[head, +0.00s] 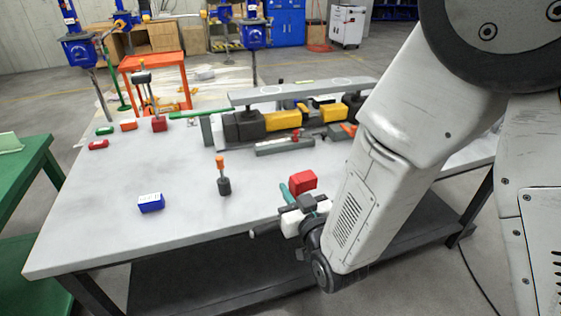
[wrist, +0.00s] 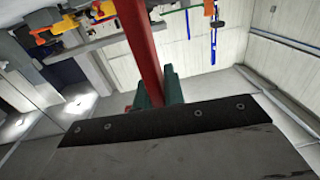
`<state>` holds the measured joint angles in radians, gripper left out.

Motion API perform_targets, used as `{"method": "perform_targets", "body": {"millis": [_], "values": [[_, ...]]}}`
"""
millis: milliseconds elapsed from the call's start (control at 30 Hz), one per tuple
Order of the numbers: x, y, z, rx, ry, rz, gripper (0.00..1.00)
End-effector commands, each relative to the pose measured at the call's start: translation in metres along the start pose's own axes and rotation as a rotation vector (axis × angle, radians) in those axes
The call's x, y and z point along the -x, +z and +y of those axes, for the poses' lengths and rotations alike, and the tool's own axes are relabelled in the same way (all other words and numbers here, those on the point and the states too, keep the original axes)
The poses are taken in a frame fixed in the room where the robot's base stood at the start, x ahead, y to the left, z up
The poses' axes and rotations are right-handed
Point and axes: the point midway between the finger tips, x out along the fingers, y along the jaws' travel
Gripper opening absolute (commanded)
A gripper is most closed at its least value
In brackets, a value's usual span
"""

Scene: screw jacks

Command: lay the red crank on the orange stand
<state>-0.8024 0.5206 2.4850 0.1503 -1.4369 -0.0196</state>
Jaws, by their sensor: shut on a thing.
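My gripper (head: 298,197) is low over the front edge of the grey table (head: 110,210), right of centre in the head view. In the wrist view its green fingers (wrist: 157,88) are shut on a long red bar, the red crank (wrist: 142,45), which runs up out of the picture. I cannot make out the crank's full shape in the head view. A small upright piece with an orange top (head: 220,163) and dark base stands left of the gripper. An orange block (head: 128,125) lies at the back left.
A blue block (head: 151,203) lies at the front left. A long grey fixture with yellow parts (head: 282,120) fills the table's back. The left middle of the table is clear.

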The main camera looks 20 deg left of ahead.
Motion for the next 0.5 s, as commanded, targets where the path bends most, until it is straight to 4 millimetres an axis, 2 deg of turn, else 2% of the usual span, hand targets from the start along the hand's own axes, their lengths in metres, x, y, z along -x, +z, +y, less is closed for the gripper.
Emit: {"method": "perform_targets", "body": {"millis": [33, 200, 500], "values": [[0.001, -0.005, -0.012, -0.001, -0.017, 0.004, 0.0], [0.004, -0.012, -0.033, 0.0, -0.037, 0.003, 0.0], [0.005, 0.002, -0.027, 0.0, -0.007, 0.001, 0.0]]}}
